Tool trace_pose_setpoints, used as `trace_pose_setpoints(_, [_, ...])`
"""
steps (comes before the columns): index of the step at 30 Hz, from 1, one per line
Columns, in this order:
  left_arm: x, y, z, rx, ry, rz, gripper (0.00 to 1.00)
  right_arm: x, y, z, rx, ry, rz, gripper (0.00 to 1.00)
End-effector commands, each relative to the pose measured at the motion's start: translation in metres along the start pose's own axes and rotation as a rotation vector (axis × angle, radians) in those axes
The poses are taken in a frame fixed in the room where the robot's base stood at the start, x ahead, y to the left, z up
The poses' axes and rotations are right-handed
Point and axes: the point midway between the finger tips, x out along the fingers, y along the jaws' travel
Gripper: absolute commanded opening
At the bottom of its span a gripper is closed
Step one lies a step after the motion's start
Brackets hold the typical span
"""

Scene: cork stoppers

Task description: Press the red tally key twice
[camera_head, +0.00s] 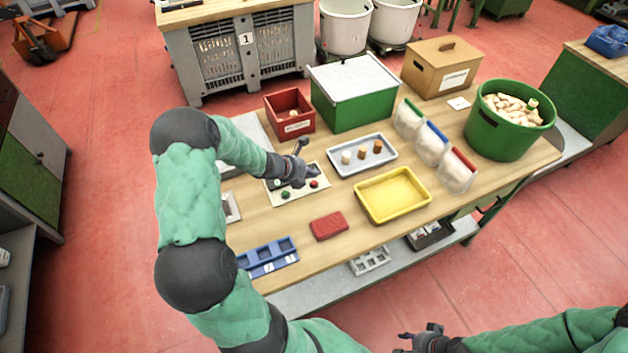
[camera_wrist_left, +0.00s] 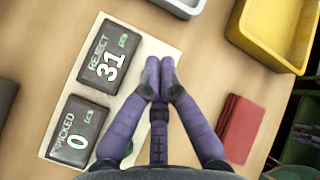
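The tally board (camera_head: 300,194) is a pale plate on the bench. Its red key (camera_head: 314,184) and green key (camera_head: 286,194) show in the head view.
A grey tray with corks (camera_head: 342,171) and a yellow tray (camera_head: 362,205) stand right of the board. A red box (camera_head: 276,108) and a green bin (camera_head: 345,112) stand behind.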

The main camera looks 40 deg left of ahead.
Motion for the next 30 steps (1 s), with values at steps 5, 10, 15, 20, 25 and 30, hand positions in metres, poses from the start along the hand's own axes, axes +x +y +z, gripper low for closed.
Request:
trace_pose_setpoints(5, [-0.014, -0.01, 0.01, 0.001, -0.001, 0.0, 0.0, -0.016, -0.006, 0.001, 0.0, 0.0, 0.0, 0.39])
trace_pose_setpoints(10, [-0.023, -0.017, 0.017, 0.003, 0.0, 0.0, 0.0, -0.026, -0.009, 0.001, 0.0, 0.0, 0.0, 0.39])
trace_pose_setpoints(15, [-0.025, -0.018, 0.018, 0.002, 0.0, 0.0, 0.0, -0.028, -0.01, 0.001, 0.0, 0.0, 0.0, 0.39])
trace_pose_setpoints(20, [-0.024, -0.018, 0.018, 0.001, 0.0, 0.0, 0.0, -0.027, -0.009, 0.001, 0.0, 0.0, 0.0, 0.39])
trace_pose_setpoints(25, [-0.024, -0.018, 0.018, 0.001, 0.0, 0.0, 0.0, -0.027, -0.009, 0.001, 0.0, 0.0, 0.0, 0.39])
trace_pose_setpoints(30, [-0.024, -0.018, 0.018, 0.001, 0.0, 0.0, 0.0, -0.027, -0.009, 0.001, 0.0, 0.0, 0.0, 0.39])
